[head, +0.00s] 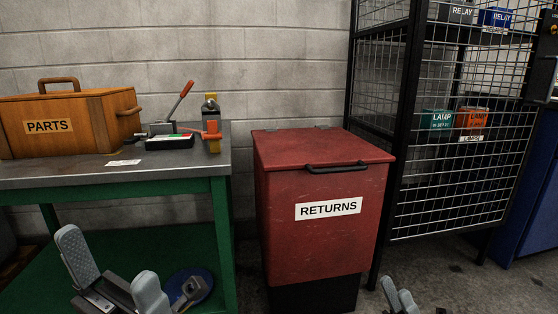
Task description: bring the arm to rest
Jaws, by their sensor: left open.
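My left gripper (112,278) is at the lower left, in front of the green workbench. Its two grey finger pads stand wide apart with nothing between them. My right gripper (399,298) shows only as two grey fingertips at the bottom edge, to the right of the red RETURNS bin. The fingertips are close together, and the rest of it is cut off by the frame. I see nothing held in it, but how far its jaws are open is unclear.
The workbench (190,171) carries a wooden PARTS box (75,140) and a red-handled clamp device (172,128). The RETURNS bin (320,240) has its lid shut. A wire-mesh cage shelf (450,190) with labelled boxes, including LAMP boxes (436,119), stands at right.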

